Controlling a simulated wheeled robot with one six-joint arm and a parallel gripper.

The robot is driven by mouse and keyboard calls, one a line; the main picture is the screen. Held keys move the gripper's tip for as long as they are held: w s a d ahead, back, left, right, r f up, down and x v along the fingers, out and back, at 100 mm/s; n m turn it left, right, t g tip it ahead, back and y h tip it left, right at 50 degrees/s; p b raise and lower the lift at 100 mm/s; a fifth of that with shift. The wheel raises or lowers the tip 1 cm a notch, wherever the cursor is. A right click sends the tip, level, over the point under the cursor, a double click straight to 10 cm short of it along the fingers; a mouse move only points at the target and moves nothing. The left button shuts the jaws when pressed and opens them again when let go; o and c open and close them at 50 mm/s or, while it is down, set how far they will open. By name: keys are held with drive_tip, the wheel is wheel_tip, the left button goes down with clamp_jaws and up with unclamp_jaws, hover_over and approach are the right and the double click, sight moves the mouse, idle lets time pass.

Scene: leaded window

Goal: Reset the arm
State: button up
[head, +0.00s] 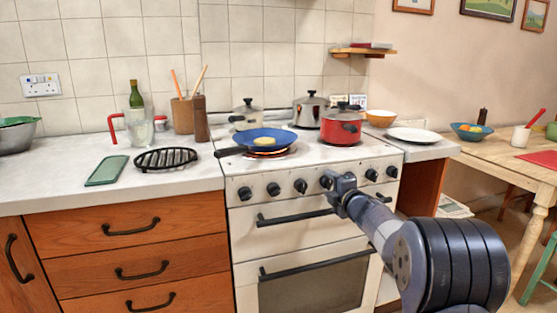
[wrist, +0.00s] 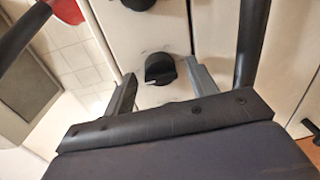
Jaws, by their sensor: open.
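My gripper (head: 338,190) is in front of the stove's knob row in the head view. In the wrist view my gripper (wrist: 160,85) is open, its two fingers apart on either side of a black stove knob (wrist: 160,69). No object is held. I cannot tell whether the fingers touch the knob. My dark arm reaches in from the lower right of the head view. The white stove (head: 250,222) stands behind the gripper, with a row of dark knobs on its front. A blue frying pan (head: 282,136) with something yellowish in it sits over a glowing red burner.
A red pot (head: 341,128) and steel pots (head: 309,110) stand on the stove top. A black trivet (head: 166,158), a green board (head: 107,171) and a glass jug (head: 138,127) are on the left counter. A white plate (head: 414,135) is right. Oven handles (head: 295,217) jut out below the knobs.

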drive_tip(key=m+p, duration=0.2)
drive_tip(key=m, duration=0.1)
drive_tip(key=m+p, duration=0.3)
drive_tip(key=shift+r+m+y, duration=0.2)
drive_tip(key=shift+m+y, duration=0.1)
drive_tip(key=m+p, duration=0.3)
drive_tip(key=m, duration=0.1)
drive_tip(key=shift+d, duration=0.1)
drive_tip(key=shift+f+m+p, duration=0.25)
drive_tip(key=shift+m+p, duration=0.95)
drive_tip(key=shift+m, duration=0.2)
